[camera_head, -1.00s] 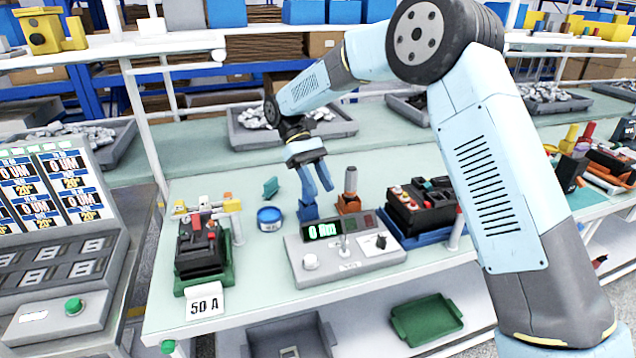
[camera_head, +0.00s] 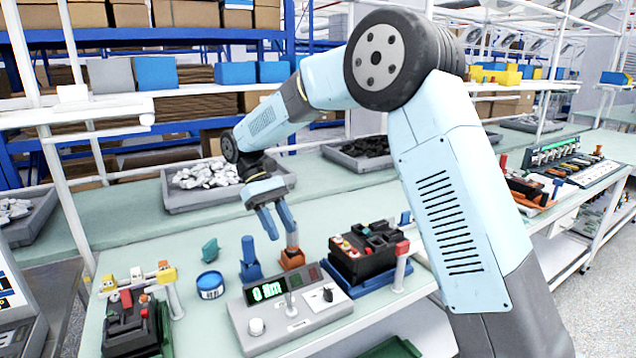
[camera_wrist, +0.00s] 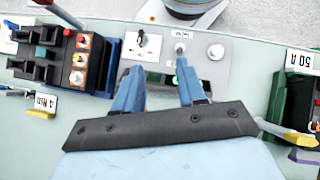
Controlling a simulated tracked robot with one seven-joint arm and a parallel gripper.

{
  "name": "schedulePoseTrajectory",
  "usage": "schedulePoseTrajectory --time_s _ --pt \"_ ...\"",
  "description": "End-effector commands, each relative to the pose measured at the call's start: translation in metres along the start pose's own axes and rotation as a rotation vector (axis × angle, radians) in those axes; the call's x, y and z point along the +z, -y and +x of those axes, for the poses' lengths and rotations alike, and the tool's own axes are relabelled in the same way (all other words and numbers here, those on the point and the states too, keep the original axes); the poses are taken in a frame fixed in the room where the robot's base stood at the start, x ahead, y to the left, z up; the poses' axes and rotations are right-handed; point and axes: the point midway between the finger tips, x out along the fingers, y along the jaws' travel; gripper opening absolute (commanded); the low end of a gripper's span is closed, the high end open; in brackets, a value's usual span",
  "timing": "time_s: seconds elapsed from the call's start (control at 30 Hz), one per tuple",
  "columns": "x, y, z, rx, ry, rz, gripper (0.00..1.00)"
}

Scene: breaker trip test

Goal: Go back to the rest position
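My gripper (camera_head: 281,231) is open and empty, above the bench behind the grey tester box with a green "0 Nm" display (camera_head: 290,312). Its two blue fingers are apart in the wrist view (camera_wrist: 158,100). A blue holder with an upright blue piece (camera_head: 250,262) stands below and left of the gripper. An orange holder (camera_head: 292,260) stands below it. A black breaker (camera_head: 368,248) sits on a blue base right of the box. Another black breaker (camera_head: 128,325) sits at the left, on a green base; its base also shows in the wrist view (camera_wrist: 288,100).
A blue round tin (camera_head: 210,285) and a small green piece (camera_head: 210,250) lie left of the holders. Grey trays of metal parts (camera_head: 195,200) stand on the rear bench. A white shelf rail (camera_head: 75,112) and posts stand at the left. Air around the gripper looks clear.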

Motion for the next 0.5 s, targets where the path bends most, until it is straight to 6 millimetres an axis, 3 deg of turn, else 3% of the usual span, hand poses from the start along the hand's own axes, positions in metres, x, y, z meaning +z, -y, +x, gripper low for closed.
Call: schedulePoseTrajectory --time_s 0.03,0.5 --pt "0.017 -0.008 -0.003 -0.004 -0.034 0.026 0.4" --pt "0.141 -0.061 0.007 -0.033 -0.327 0.248 0.4"
